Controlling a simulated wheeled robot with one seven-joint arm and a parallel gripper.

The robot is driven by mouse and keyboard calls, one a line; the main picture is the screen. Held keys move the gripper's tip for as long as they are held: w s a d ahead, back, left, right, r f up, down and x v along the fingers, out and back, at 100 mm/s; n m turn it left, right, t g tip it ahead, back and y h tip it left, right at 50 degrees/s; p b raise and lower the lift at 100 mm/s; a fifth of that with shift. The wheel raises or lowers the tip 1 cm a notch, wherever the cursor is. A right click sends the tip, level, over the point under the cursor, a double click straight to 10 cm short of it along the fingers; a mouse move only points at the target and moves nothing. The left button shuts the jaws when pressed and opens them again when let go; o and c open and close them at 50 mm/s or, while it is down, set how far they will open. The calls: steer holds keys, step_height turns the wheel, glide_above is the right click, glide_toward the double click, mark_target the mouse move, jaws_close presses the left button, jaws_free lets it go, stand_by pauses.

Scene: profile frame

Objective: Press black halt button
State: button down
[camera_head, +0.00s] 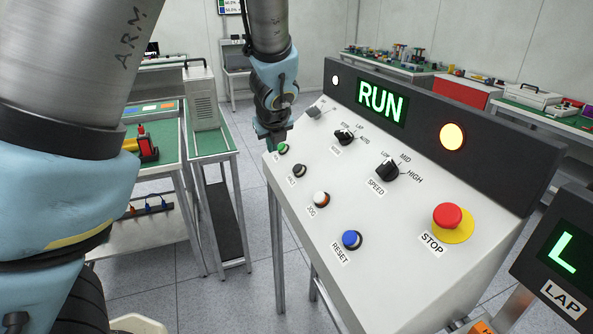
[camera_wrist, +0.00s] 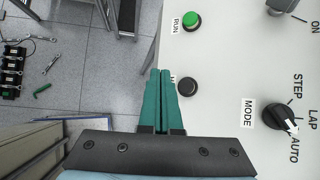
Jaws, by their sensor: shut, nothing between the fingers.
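The black halt button (camera_head: 299,171) sits on the sloped white control panel (camera_head: 385,255), between the green run button (camera_head: 283,149) and the jog button. In the wrist view the black button (camera_wrist: 187,87) is just right of my fingertips, and its label is mostly hidden by them. My gripper (camera_head: 273,147) is by the panel's left edge, close to the run button in the picture. In the wrist view my gripper (camera_wrist: 160,72) has its green fingers together and empty, with the tips beside the black button. I cannot tell the gap to the panel.
The panel also holds a white jog button (camera_head: 321,198), a blue reset button (camera_head: 351,239), a red stop button (camera_head: 447,215), a mode knob (camera_head: 344,136) and a speed knob (camera_head: 387,168). The display (camera_head: 381,101) reads RUN. Open floor lies left of the panel.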

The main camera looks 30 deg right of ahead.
mark_target(294, 168)
steer(key=shift+s+d+f+b, duration=0.15)
steer(key=shift+d+f+b, duration=0.55)
steer(key=shift+d+f, duration=0.55)
steer(key=shift+s+d+f+b, duration=0.1)
steer(key=shift+d+f+b, duration=0.75)
steer(key=shift+f, duration=0.55)
steer(key=shift+d+f, duration=0.1)
steer(key=shift+d, duration=0.1)
steer(key=shift+d+f, duration=0.2)
steer(key=shift+f, duration=0.05)
steer(key=shift+s+d+f+b, duration=0.1)
steer(key=shift+d+f+b, duration=0.2)
steer(key=shift+d+f, duration=0.15)
stand_by(0.9)
steer(key=shift+a, duration=0.1)
steer(key=shift+a+r+p, duration=0.45)
steer(key=shift+a+r, duration=0.2)
steer(key=shift+r, duration=0.15)
steer(key=a+r, duration=0.1)
steer(key=a+r+p, duration=0.2)
steer(key=r, duration=0.1)
steer(key=shift+w+a, duration=0.1)
steer(key=shift+w, duration=0.2)
